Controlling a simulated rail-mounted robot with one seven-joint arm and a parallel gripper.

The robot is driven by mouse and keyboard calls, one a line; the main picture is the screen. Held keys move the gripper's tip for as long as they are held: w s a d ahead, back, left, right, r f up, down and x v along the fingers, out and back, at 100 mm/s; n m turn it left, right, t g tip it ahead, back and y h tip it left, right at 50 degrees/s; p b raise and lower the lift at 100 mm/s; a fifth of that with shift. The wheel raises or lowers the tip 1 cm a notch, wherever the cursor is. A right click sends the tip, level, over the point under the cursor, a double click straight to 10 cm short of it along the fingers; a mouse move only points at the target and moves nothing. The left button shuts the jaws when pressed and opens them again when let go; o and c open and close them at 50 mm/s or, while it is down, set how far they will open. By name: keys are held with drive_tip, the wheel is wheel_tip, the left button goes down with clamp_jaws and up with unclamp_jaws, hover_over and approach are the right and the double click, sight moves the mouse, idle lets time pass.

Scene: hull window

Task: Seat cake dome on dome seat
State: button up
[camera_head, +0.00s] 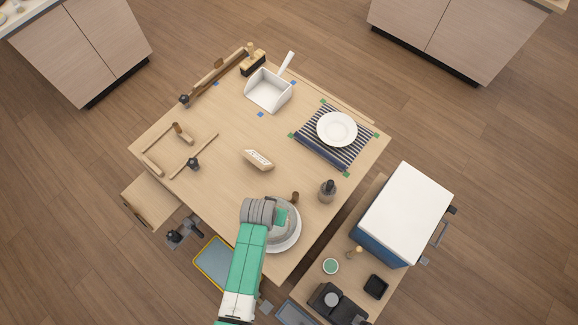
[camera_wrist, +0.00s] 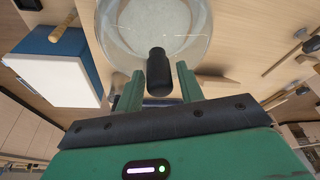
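The cake dome (camera_wrist: 155,25) is a clear glass dome with a black knob (camera_wrist: 158,72), at the top of the wrist view. The knob lies between the two green fingers of my gripper (camera_wrist: 160,82), which stand apart on either side of it. A narrow gap shows beside the knob, so I see no clear grip. In the head view my gripper (camera_head: 280,216) is over a pale round piece (camera_head: 290,240) at the table's front corner. The dome and the round piece overlap there and my arm covers part of them. I cannot tell the dome seat apart from the dome.
A dark bottle (camera_head: 327,191) stands close to the right of the round piece. A white-topped blue box (camera_head: 405,212) stands at right. The table's middle is mostly free.

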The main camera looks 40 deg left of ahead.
drive_tip(key=shift+p+v, duration=1.2)
drive_tip(key=shift+p, duration=0.1)
drive_tip(key=o, duration=0.6)
drive_tip(key=shift+c, duration=0.2)
drive_tip(key=c, duration=0.6)
drive_tip(key=shift+o, duration=0.2)
drive_tip(key=p+v, duration=0.6)
drive_tip(key=v, duration=0.3)
drive_tip(key=shift+p, duration=0.35)
